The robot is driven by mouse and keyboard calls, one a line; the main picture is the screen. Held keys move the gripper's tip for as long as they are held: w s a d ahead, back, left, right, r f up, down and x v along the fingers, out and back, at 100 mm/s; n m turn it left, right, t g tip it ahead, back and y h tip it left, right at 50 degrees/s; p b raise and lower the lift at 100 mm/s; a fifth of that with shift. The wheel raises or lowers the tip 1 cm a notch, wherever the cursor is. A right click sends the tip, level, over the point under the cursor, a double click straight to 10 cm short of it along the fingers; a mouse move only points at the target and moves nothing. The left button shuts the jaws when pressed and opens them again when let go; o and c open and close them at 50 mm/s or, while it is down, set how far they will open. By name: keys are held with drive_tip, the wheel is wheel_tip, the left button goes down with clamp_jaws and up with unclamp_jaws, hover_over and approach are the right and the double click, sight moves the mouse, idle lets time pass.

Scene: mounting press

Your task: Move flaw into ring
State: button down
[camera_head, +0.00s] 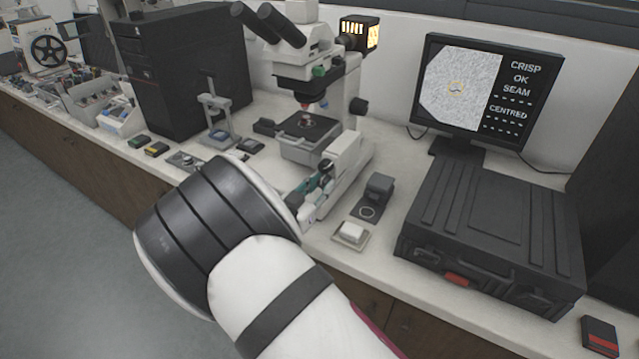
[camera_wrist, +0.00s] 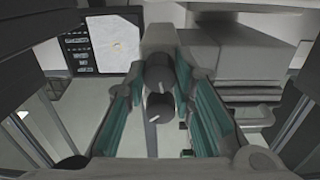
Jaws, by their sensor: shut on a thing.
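The monitor (camera_head: 493,92) shows a grainy grey picture with an orange ring (camera_head: 456,87). A small dark mark, the flaw (camera_head: 456,90), appears inside the ring, near its lower part. Text beside it reads CRISP, OK, SEAM and CENTRED. The monitor also shows upside down in the wrist view (camera_wrist: 100,45). My gripper (camera_wrist: 161,85), with teal finger pads, is shut on a dark round knob (camera_wrist: 158,75) with a pale line on it.
The microscope (camera_head: 300,65) with its stage (camera_head: 305,128) stands behind my gripper. A black case (camera_head: 497,235) lies at the right. A small dark block (camera_head: 374,193) and a white block on a tray (camera_head: 351,234) sit right of my gripper. A black computer tower (camera_head: 190,65) stands left.

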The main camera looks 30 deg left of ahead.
drive_tip(key=c, duration=1.3)
unclamp_jaws()
drive_tip(key=shift+c, duration=0.2)
drive_tip(key=s+a, duration=0.1)
drive_tip(key=s, duration=1.1)
drive_tip(key=shift+a, duration=0.1)
